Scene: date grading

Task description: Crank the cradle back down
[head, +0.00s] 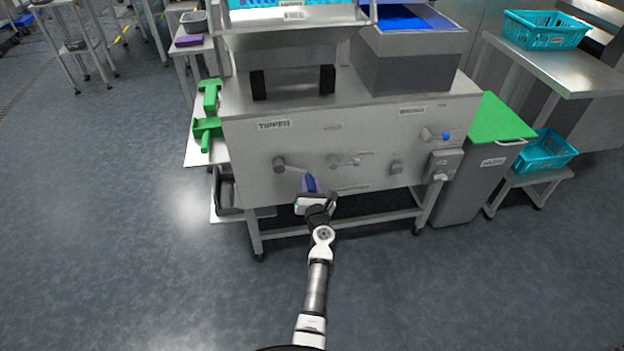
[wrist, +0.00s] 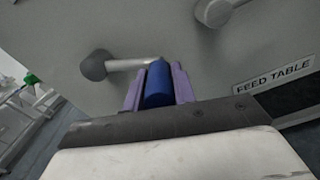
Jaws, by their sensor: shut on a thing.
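The tipper's crank shows on the front panel, with its round grey hub (head: 280,161) and an arm reaching right. In the wrist view the hub (wrist: 95,65) and the metal crank arm (wrist: 130,64) lead to a blue handle (wrist: 158,84). My gripper (head: 311,184) is at the panel's lower left. Its purple fingers (wrist: 154,88) are shut on the blue handle, one on each side. The cradle (head: 290,45) is at the top of the machine, partly cut off by the frame edge; its exact tilt is hard to tell.
Another knob (head: 345,161) sits right of the crank. A blue-tipped lever (head: 445,136) is farther right. A green-lidded waste bin (head: 492,160) stands at the machine's right. Green tools (head: 207,130) hang at its left side. The floor in front is clear.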

